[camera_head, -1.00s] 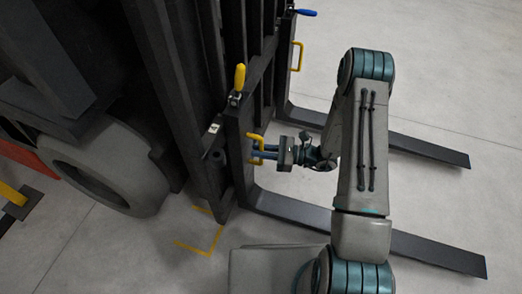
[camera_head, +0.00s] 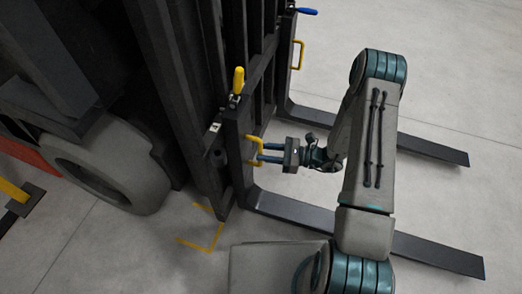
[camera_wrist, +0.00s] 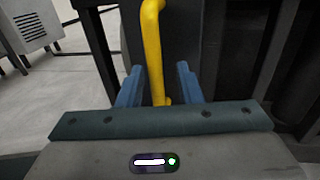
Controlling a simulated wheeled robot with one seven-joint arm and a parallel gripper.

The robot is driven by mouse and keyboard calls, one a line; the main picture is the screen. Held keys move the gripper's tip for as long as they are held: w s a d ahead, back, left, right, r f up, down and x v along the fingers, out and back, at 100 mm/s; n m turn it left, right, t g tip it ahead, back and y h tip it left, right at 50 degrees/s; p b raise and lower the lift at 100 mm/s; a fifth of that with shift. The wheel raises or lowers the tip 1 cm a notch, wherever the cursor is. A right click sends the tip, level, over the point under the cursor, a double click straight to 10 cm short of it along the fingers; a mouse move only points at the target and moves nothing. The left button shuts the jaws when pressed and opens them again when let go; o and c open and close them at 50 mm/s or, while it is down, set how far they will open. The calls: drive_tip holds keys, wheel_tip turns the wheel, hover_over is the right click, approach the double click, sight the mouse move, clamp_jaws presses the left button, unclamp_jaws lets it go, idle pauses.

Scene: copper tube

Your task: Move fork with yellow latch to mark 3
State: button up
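The near fork (camera_head: 420,250) has a black upright with a yellow pull handle (camera_head: 251,160) on its side. The yellow latch (camera_head: 238,80) sits on top of that upright, its grip pointing up. My gripper (camera_head: 262,153) is at the handle from the right, its two blue fingertips close to it. In the wrist view the fingers (camera_wrist: 157,82) stand apart, with the yellow handle (camera_wrist: 152,40) between and ahead of them. I see no finger closed on it. Mark 3 cannot be read; a small white label (camera_head: 215,127) shows on the carriage.
The far fork (camera_head: 425,150) has its own yellow handle (camera_head: 298,55) and a blue latch (camera_head: 306,11). The black mast and a grey wheel (camera_head: 110,170) stand to the left. Yellow corner lines (camera_head: 208,243) mark the floor. Floor between the forks is free.

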drive_tip(key=s+d+p, duration=0.2)
drive_tip(key=d, duration=0.9)
drive_tip(key=shift+d, duration=0.4)
drive_tip(key=shift+r, duration=0.1)
drive_tip(key=s+r+n+h+p, duration=0.5)
drive_tip(key=r+p, duration=0.5)
drive_tip(key=r, duration=0.9)
drive_tip(key=s+r+n+h+p, duration=0.5)
drive_tip(key=r+p, duration=0.5)
drive_tip(key=r, duration=0.9)
drive_tip(key=s+r+n+h+p, duration=0.5)
drive_tip(key=r+n+h+p, duration=0.2)
drive_tip(key=r, duration=1.3)
drive_tip(key=n+p, duration=0.2)
drive_tip(key=p, duration=0.1)
drive_tip(key=shift+s+d+n+h, duration=0.2)
drive_tip(key=shift+s+n+h, duration=0.1)
drive_tip(key=shift+h, duration=0.1)
drive_tip(key=shift+r, duration=0.1)
